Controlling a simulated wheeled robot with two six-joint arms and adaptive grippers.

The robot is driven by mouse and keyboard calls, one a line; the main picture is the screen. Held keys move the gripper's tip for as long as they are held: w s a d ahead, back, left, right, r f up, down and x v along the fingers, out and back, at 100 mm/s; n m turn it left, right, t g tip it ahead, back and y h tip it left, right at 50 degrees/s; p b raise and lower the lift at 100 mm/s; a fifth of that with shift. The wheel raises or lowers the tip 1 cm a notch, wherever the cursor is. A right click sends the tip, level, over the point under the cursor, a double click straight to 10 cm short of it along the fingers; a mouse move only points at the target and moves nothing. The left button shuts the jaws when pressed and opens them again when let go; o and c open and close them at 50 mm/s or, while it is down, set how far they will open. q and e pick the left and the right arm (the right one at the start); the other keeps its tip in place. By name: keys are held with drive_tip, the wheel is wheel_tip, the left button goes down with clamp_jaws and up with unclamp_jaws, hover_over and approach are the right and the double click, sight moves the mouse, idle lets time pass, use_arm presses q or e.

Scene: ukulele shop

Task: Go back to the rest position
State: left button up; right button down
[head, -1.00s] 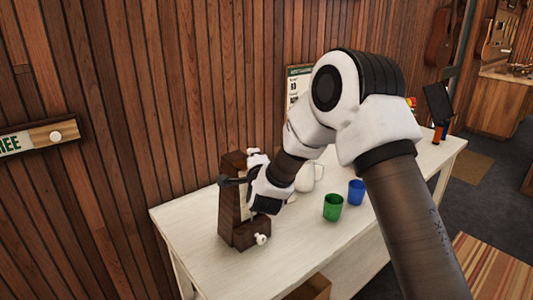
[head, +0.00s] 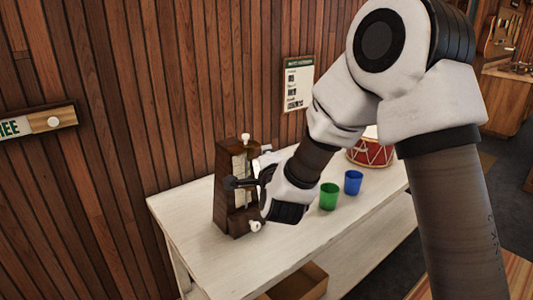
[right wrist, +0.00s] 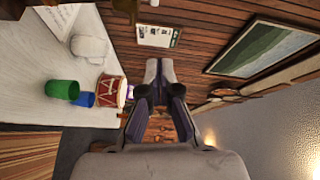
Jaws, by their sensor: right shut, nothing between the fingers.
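My right gripper (head: 244,182) is in front of the dark wooden metronome-like box (head: 226,208) in the head view, its fingers toward the left. It overlaps the box in the picture; I cannot tell whether they touch. The right wrist view shows the same gripper (right wrist: 158,66) with its fingers together and nothing held between them. My right arm reaches in from the right, its large white joint high in the head view. My left gripper is not in view.
The white table (head: 200,258) holds a green cup (head: 329,197), a blue cup (head: 352,182) and a red drum (head: 370,153). A white rounded object (right wrist: 88,46) shows in the right wrist view. An open box (head: 300,283) is below the tabletop. A plank wall stands behind.

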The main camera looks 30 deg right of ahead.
drive_tip(key=shift+w+a+f, duration=0.15)
drive_tip(key=shift+w, duration=0.05)
